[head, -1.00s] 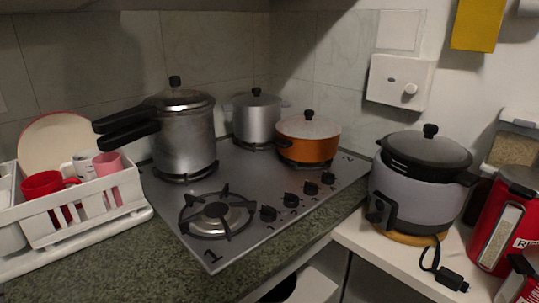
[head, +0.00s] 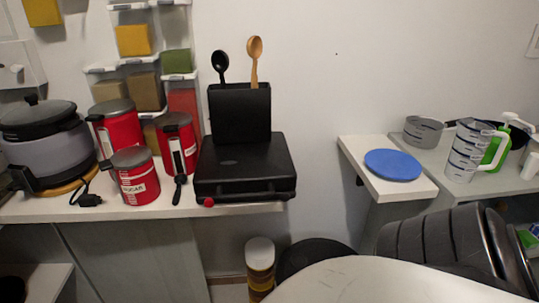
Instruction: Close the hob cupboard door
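The hob is out of the head view now, and I cannot identify the hob cupboard door. Below the white counter (head: 240,208) at left, a grey-green panel (head: 140,260) stands upright; I cannot tell whether it is a door. At the lower left edge, a pale shelf (head: 48,280) shows in an open space, with a dark object (head: 10,284) partly cut off by the frame. Neither of my grippers is in view.
The counter holds a grey cooker (head: 45,155), red canisters (head: 135,176) and a black grill (head: 245,165). A blue plate (head: 393,164) lies on a white shelf at right. Dark padded chairs (head: 440,240) and a pale rounded surface (head: 380,283) fill the lower right.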

